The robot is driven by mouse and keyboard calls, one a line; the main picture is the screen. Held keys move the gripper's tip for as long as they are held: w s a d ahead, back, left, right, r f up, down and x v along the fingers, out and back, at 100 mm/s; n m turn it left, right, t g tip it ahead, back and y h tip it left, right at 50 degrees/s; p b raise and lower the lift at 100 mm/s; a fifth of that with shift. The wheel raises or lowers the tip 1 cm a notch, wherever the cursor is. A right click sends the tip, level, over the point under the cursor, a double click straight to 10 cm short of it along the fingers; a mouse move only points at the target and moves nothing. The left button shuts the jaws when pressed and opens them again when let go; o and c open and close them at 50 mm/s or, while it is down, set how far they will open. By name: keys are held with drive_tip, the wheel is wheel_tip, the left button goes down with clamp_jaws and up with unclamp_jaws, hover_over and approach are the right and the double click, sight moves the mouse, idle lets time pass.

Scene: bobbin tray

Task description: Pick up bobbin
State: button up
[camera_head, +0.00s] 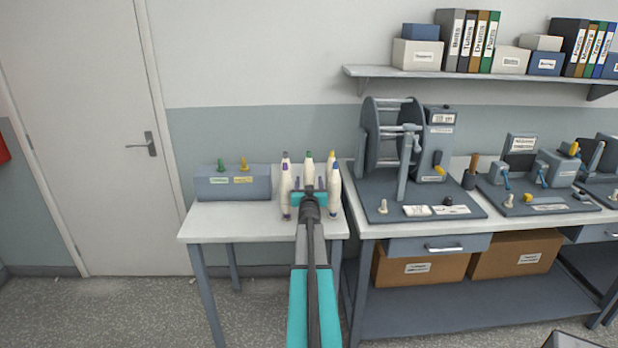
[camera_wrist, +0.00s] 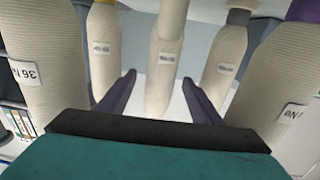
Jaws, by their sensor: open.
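Several cream bobbins with coloured tips stand upright, close together, on the small white table. In the head view I see a purple-tipped one (camera_head: 285,196) at the front left, a white one (camera_head: 334,196) at the front right, and green-tipped (camera_head: 308,168) and yellow-tipped (camera_head: 331,166) ones behind. My gripper (camera_head: 309,190) is among them and hides part of the group. In the wrist view my gripper (camera_wrist: 158,80) is open, its dark fingers on either side of a middle labelled bobbin (camera_wrist: 168,58). How deep that bobbin sits between the fingers, I cannot tell.
Neighbouring bobbins stand close on the left (camera_wrist: 102,50) and right (camera_wrist: 226,62) of the fingers. A grey-blue box (camera_head: 212,188) with green and yellow pegs is at the table's left back. A bench with a winding machine (camera_head: 390,145) adjoins on the right. The table's front left is clear.

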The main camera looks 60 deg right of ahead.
sight(309, 164)
idle(0.4)
drive_tip(key=c, duration=1.2)
drive_tip(key=shift+r, duration=0.2)
wheel_tip(309, 164, up, 6)
drive_tip(key=shift+r+b, duration=0.15)
drive_tip(key=shift+b, duration=0.3)
drive_tip(key=shift+s+a+r, duration=0.1)
drive_tip(key=shift+a+r, duration=0.05)
drive_tip(key=shift+r, duration=0.15)
drive_tip(key=shift+p+v, duration=1.4)
drive_tip(key=shift+v, duration=7.35)
drive_tip(key=shift+a+f, duration=0.15)
drive_tip(key=shift+f, duration=0.05)
